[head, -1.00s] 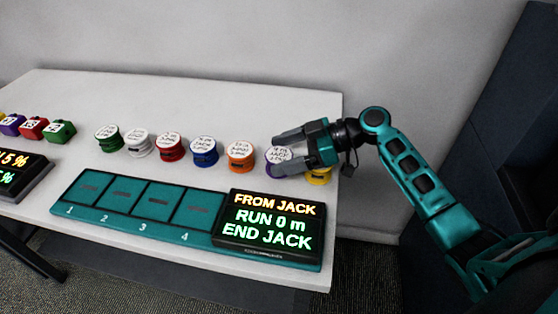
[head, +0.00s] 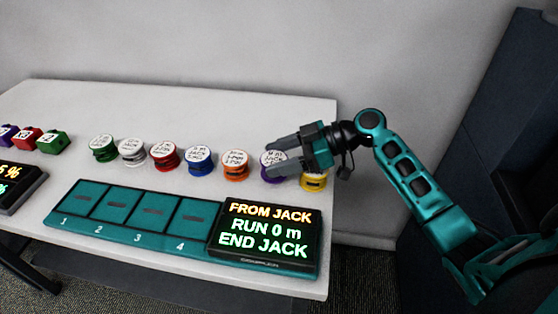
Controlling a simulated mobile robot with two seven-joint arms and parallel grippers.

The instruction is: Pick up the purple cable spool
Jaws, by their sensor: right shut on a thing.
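The purple cable spool (head: 274,160) has a white printed top and is at the right end part of the spool row, between the orange and yellow spools. My right gripper (head: 272,157) comes in from the right and is shut on the purple spool, with one finger on its far side and one on its near side. The near finger hides part of the spool's body. I cannot tell whether the spool is clear of the table. My left gripper is not in view.
Green, white, red, blue and orange (head: 235,172) spools stand to the left. The yellow spool (head: 314,183) is close under my right gripper. A teal tray (head: 134,235) with numbered slots and a lit display (head: 264,230) lies in front. Small labelled blocks are far left.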

